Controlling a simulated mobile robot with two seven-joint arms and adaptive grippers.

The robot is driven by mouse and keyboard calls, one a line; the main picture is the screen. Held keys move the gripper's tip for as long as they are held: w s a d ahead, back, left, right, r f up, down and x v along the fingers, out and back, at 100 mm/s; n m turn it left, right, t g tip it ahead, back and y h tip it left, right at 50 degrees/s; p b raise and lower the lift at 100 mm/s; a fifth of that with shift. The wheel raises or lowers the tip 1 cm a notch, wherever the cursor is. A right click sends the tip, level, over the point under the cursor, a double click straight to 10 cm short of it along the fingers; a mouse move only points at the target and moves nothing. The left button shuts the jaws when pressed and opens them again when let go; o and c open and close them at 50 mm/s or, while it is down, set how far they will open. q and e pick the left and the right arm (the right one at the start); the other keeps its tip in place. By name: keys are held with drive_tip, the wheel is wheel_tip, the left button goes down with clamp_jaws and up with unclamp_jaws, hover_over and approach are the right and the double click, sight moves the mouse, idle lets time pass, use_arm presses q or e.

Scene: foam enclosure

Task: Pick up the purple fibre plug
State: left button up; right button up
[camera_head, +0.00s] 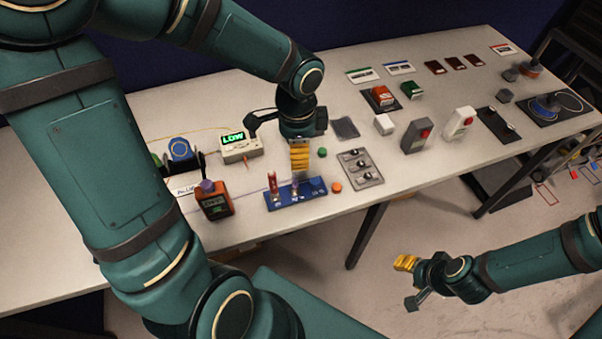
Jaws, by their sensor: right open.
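A blue board (312,194) lies near the table's front edge with small upright pieces on it, one of them a red plug (273,186). A small greyish-purple piece (296,178) stands on the board right under my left gripper (299,157); it is too small to tell for sure that it is the purple fibre plug. The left gripper's yellow pad points down over it. I cannot tell whether it touches it or how far the jaws are apart. My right gripper (408,283) is open and empty, off the table.
A display box (240,147) reading LOW stands behind the board. A grey switch panel (360,167), an orange button (336,187) and a green one (322,152) are close on the right. Grey and white boxes (416,136) stand farther right.

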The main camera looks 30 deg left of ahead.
sight(295, 182)
use_arm(q)
wheel_tip(295, 182, down, 7)
drive_tip(key=shift+s+f+b, duration=0.15)
drive_tip(key=shift+b, duration=0.75)
drive_tip(key=shift+s+a+f+b, duration=0.15)
drive_tip(key=shift+f+b, duration=0.3)
drive_tip(key=shift+f, duration=1.1)
drive_tip(key=shift+w+a+f+b, duration=0.1)
drive_tip(key=shift+f+b, duration=0.35)
drive_tip(key=shift+f, duration=1.1)
use_arm(e)
drive_tip(key=f, duration=0.2)
drive_tip(key=s+f, duration=0.1)
drive_tip(key=shift+s+f, duration=0.2)
drive_tip(key=shift+f, duration=0.2)
use_arm(q)
clamp_jaws()
